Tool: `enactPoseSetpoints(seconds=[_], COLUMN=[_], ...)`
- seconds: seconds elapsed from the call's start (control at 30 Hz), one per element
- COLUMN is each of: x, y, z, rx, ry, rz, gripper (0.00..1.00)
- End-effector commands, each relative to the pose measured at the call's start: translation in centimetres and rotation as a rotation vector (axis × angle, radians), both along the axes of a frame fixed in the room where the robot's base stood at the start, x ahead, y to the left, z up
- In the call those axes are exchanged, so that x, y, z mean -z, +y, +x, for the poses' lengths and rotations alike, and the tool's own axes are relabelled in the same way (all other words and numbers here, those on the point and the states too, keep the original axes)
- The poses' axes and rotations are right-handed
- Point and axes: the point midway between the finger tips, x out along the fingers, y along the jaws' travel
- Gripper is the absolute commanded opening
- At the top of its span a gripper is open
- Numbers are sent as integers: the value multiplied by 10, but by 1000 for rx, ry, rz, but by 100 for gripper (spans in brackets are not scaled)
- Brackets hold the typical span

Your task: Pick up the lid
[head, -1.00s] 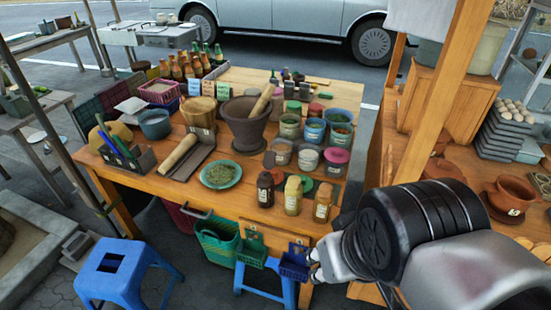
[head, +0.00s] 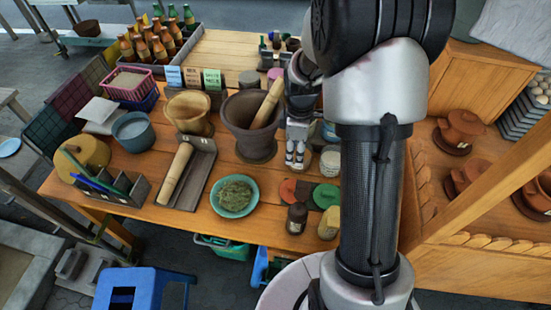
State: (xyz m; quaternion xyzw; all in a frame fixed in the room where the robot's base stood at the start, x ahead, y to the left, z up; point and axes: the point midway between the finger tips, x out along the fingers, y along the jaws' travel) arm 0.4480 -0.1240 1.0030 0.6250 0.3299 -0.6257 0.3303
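One is an orange-red lid (head: 288,191), the other a green lid (head: 325,196); I cannot tell which is meant. My gripper (head: 295,164) points down over the jars, just right of the dark mortar (head: 240,142) and behind the orange-red lid. Its fingers look close together, but whether they are open or shut is unclear. No lid shows between them. My arm hides much of the right side of the table and several jars.
A white-topped jar (head: 330,161) stands right of my gripper. A dark bottle (head: 297,218) and a yellow bottle (head: 328,222) stand at the front edge. A teal plate of herbs (head: 235,196) is to the left. The pestle (head: 268,103) leans up from the mortar.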

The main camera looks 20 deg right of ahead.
Motion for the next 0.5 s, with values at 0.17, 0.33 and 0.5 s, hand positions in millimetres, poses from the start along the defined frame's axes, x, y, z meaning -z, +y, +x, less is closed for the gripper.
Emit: enactPoseSetpoints(seconds=[0.17,0.33,0.5], x=[30,69,103], y=[0,0,0], z=[-1,-1,-2], rx=[-7,-6,-6], ry=[7,7,6], rz=[2,2,2], gripper=[37,37,37])
